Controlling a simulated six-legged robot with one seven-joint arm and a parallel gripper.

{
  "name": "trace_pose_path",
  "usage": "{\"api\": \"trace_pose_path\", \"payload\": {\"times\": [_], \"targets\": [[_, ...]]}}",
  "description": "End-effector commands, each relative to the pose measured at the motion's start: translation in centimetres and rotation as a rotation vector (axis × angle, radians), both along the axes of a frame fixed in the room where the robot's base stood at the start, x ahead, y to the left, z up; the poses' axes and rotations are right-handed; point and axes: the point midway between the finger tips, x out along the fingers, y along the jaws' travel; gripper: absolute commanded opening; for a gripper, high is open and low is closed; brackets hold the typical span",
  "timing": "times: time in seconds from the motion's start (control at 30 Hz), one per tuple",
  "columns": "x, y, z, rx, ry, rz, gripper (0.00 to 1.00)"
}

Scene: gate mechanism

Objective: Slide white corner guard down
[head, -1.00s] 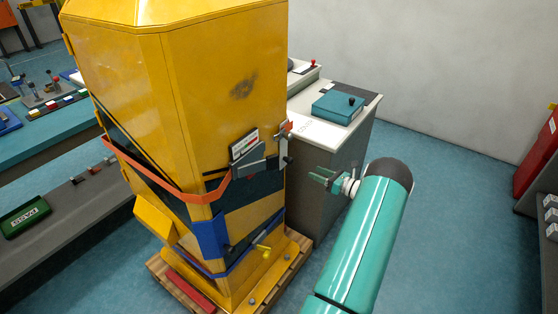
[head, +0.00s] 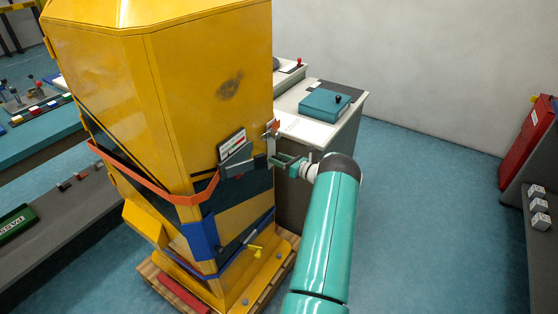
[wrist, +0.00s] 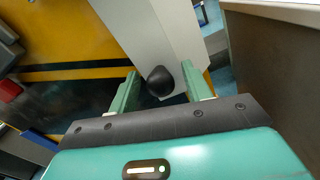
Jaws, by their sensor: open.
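A pale grey-white plate, which looks like the white corner guard (head: 271,145), stands upright at the right edge of the yellow cabinet (head: 205,90). In the wrist view the plate (wrist: 150,28) runs up from between my fingers and carries a round black knob (wrist: 160,82). My gripper (head: 281,160) is at the cabinet's right edge, in front of the plate's lower part. In the wrist view my gripper (wrist: 160,72) is open, with one green finger on each side of the knob. I cannot tell whether either finger touches it.
An orange strap (head: 150,185) and a blue corner piece (head: 201,238) wrap the cabinet. A grey bracket (head: 237,160) and a yellow-handled lever (head: 254,250) are on its front. A grey cabinet with a white top (head: 345,108) stands behind my gripper.

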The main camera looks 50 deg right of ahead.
Motion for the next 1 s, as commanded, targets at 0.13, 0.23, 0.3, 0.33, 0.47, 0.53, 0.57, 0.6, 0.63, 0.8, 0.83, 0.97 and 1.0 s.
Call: {"api": "trace_pose_path", "payload": {"times": [0.13, 0.23, 0.3, 0.33, 0.47, 0.53, 0.57, 0.6, 0.63, 0.8, 0.83, 0.97, 1.0], "targets": [[0.3, 0.0, 0.0, 0.0, 0.0, 0.0, 0.49], [0.2, 0.0, 0.0, 0.001, 0.0, 0.0, 0.49], [0.2, 0.0, 0.0, 0.0, 0.0, 0.0, 0.45], [0.2, 0.0, 0.0, 0.0, 0.0, 0.0, 0.39], [0.2, 0.0, 0.0, 0.0, 0.0, 0.0, 0.14], [0.2, 0.0, 0.0, 0.0, 0.0, 0.0, 0.0], [0.2, 0.0, 0.0, 0.0, 0.0, 0.0, 0.0], [0.2, 0.0, 0.0, 0.0, 0.0, 0.0, 0.0], [0.2, 0.0, 0.0, 0.0, 0.0, 0.0, 0.0], [0.2, 0.1, -0.6, 0.002, 0.0, 0.0, 0.0], [0.2, 0.1, -0.9, 0.003, 0.001, -0.001, 0.0], [0.1, 0.0, -2.5, 0.004, 0.0, -0.002, 0.0], [0.1, 0.0, -3.2, 0.004, 0.0, -0.002, 0.0]]}}
